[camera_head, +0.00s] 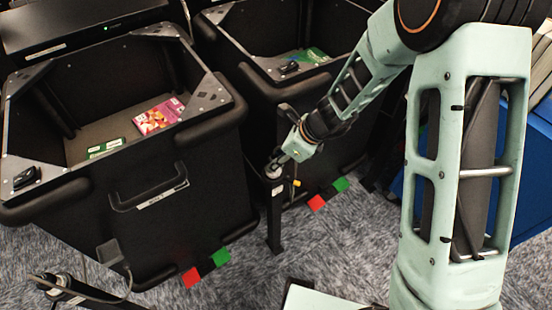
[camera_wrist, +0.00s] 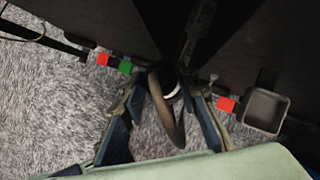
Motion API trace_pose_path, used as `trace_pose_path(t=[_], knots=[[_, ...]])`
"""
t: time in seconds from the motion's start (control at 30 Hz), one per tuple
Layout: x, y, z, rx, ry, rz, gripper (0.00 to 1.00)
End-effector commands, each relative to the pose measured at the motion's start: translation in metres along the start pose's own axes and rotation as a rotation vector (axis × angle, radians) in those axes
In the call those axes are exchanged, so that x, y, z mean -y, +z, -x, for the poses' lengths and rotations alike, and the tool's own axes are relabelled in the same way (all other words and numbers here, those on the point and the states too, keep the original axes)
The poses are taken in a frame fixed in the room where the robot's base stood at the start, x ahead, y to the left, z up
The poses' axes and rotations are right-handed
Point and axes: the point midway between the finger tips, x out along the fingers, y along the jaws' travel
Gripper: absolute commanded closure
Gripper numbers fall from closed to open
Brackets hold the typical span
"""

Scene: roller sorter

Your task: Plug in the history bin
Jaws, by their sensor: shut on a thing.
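My gripper (camera_wrist: 167,86) is shut on a dark plug cable (camera_wrist: 178,128), which curves in a loop between its fingers. The held end is partly hidden. In the head view my gripper (camera_head: 288,153) is low, close to the top of a black post (camera_head: 274,215), in front of the gap between two black bins. The left bin (camera_head: 195,185) and the right bin (camera_head: 262,112) stand side by side. I cannot read which is the history bin. A grey square box (camera_wrist: 265,111) shows at the right in the wrist view, apart from my gripper.
A red marker (camera_head: 192,277) and a green marker (camera_head: 220,257) lie at the left bin's foot. Another cable runs from a box (camera_head: 111,253) on that bin to a second post (camera_head: 70,292). A blue surface (camera_head: 535,140) is at the right. Grey carpet is open in front.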

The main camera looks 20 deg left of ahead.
Motion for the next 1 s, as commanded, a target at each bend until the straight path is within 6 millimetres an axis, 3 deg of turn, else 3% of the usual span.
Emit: trace_pose_path(t=[0.87, 0.9, 1.0], knots=[[0.0002, -0.0041, -0.0074, 0.000, 0.000, 0.000, 1.00], [0.0002, -0.0040, -0.0074, 0.000, 0.000, 0.000, 0.71], [0.0002, -0.0038, -0.0069, 0.000, 0.000, 0.000, 0.60]])
